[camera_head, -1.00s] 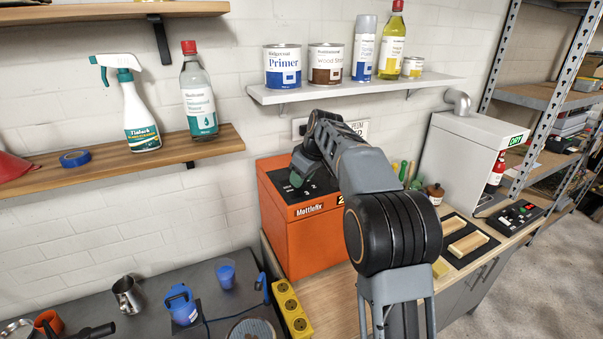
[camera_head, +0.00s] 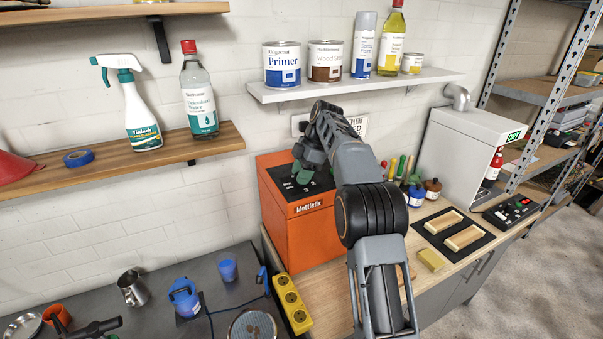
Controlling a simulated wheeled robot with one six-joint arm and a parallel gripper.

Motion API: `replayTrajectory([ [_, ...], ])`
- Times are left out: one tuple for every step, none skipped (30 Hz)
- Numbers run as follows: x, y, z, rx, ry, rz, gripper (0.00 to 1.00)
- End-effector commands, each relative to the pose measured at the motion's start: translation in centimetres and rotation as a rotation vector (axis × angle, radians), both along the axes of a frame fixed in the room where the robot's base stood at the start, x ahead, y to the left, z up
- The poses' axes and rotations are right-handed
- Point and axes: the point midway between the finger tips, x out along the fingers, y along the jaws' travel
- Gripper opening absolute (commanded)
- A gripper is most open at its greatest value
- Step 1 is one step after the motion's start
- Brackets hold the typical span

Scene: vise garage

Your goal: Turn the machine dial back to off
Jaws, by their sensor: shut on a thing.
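The orange machine (camera_head: 301,234), marked "Mettlefix", stands on the wooden worktop against the wall. Its top is a dark panel (camera_head: 268,176) with white marks and digits; a "2" and a "3" show near its front edge. My gripper (camera_head: 303,176) reaches down onto this panel from above. It is shut on the dial, which is mostly hidden by the gripper and wrist. The dial's setting cannot be read. My arm crosses in front of the machine's right side.
A shelf (camera_head: 350,88) with cans and bottles hangs just above the arm. A white cabinet (camera_head: 455,150), small jars (camera_head: 417,194) and a black mat with wooden blocks (camera_head: 455,228) are to the right. A yellow socket strip (camera_head: 291,302) lies in front of the machine.

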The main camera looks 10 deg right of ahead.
Motion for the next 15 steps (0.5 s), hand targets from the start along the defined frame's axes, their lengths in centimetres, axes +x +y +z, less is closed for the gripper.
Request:
replayTrajectory([
  [0.11, 0.08, -0.05, 0.000, -0.001, 0.043, 0.15],
  [0.12, 0.08, -0.02, 0.000, -0.002, 0.070, 0.15],
  [0.12, 0.08, -0.02, 0.000, -0.002, 0.105, 0.15],
  [0.13, 0.09, -0.06, -0.001, -0.002, 0.131, 0.15],
  [0.13, 0.09, -0.02, -0.001, -0.001, 0.157, 0.15],
  [0.15, 0.10, -0.05, -0.001, -0.002, 0.189, 0.15],
  [0.14, 0.11, -0.06, 0.000, -0.001, 0.214, 0.15],
  [0.16, 0.12, -0.02, -0.001, -0.002, 0.236, 0.15],
  [0.15, 0.13, -0.06, 0.000, -0.001, 0.265, 0.15],
  [0.18, 0.14, -0.04, 0.000, -0.002, 0.287, 0.15],
  [0.16, 0.14, -0.03, 0.000, -0.001, 0.306, 0.15],
  [0.18, 0.14, -0.04, 0.000, -0.002, 0.332, 0.15],
  [0.17, 0.13, -0.06, 0.000, 0.000, 0.350, 0.15],
  [0.18, 0.13, -0.04, 0.000, -0.002, 0.366, 0.15],
  [0.18, 0.13, -0.04, -0.001, -0.001, 0.386, 0.15],
])
